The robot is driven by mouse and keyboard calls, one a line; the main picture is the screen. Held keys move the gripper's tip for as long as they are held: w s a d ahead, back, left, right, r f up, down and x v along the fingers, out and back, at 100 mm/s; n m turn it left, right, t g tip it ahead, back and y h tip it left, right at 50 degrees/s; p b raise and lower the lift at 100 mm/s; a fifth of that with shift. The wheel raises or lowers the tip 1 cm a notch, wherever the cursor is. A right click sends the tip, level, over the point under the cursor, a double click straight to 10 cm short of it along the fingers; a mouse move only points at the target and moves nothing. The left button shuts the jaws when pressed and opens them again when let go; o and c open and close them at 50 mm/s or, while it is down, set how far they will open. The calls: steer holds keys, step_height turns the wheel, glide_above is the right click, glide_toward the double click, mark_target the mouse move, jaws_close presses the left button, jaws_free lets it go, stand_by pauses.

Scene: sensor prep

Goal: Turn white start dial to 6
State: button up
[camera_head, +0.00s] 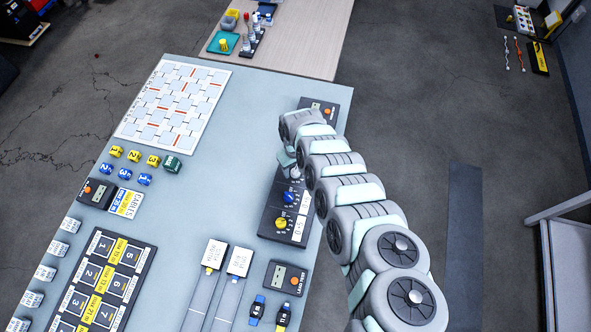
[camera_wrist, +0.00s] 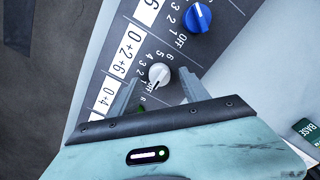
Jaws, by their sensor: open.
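The white start dial (camera_wrist: 159,75) is a small round knob on a dark panel (camera_wrist: 112,88) in the wrist view. A printed scale with numbers and OFF curves along its left side. A short dark mark on the dial seems to point down toward the low end of the scale, but the exact setting is too small to read surely. My gripper (camera_wrist: 159,80) is open, with one finger on each side of the dial and a gap on both sides.
A blue dial (camera_wrist: 197,16) is beside it on the panel, and a yellow dial (camera_head: 281,223) is farther along. White labels (camera_wrist: 122,48) line the panel. A lead-test box (camera_head: 285,278) and a grey box (camera_head: 319,108) with orange buttons stand on the table (camera_head: 220,150) at either end.

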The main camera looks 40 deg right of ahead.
steer(key=shift+f, duration=0.75)
steer(key=shift+c, duration=0.4)
jaws_close()
